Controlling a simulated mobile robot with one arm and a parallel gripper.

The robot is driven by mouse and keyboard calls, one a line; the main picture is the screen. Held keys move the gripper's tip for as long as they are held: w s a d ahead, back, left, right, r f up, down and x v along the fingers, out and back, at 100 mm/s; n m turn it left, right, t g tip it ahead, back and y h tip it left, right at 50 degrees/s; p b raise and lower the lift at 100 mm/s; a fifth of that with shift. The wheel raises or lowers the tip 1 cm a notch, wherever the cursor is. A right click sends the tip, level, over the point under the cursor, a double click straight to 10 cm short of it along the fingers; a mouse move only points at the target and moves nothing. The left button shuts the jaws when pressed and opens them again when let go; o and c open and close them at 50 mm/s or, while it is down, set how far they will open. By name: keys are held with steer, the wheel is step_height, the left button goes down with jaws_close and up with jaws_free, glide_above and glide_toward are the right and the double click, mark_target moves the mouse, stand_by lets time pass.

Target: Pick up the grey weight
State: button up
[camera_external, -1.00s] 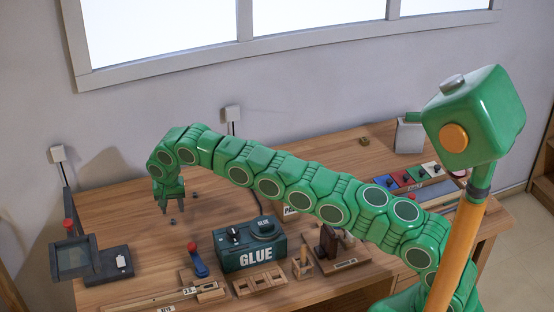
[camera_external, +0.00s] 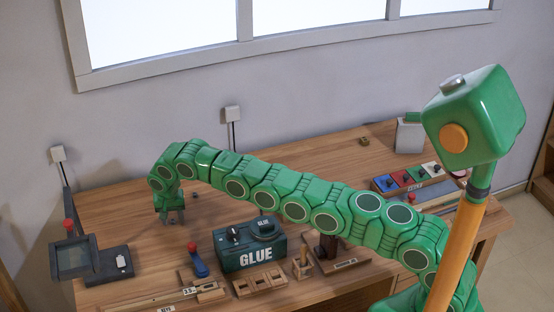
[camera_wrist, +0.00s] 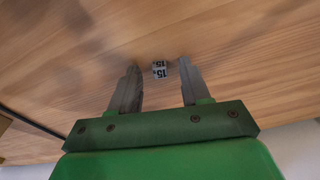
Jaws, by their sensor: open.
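The grey weight (camera_wrist: 159,69) is a small block marked "15" on the wooden tabletop. In the wrist view it lies between the lines of my two fingers, close to their tips. My gripper (camera_wrist: 158,72) is open and empty, with one finger on each side of the weight. In the external view my gripper (camera_external: 170,220) points down at the table's left half, low over the surface. The weight by the fingers is hidden or too small to make out there.
A dark device with a screen (camera_external: 74,258) is at the left. The wooden table (camera_external: 115,215) is clear around my gripper.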

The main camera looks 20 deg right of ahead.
mark_target(174, 220)
jaws_close()
steer(key=shift+r, duration=0.1)
steer(key=shift+r, duration=1.55)
steer(key=shift+s+r, duration=0.1)
steer(key=shift+s+d+r, duration=0.15)
steer(key=shift+r, duration=0.1)
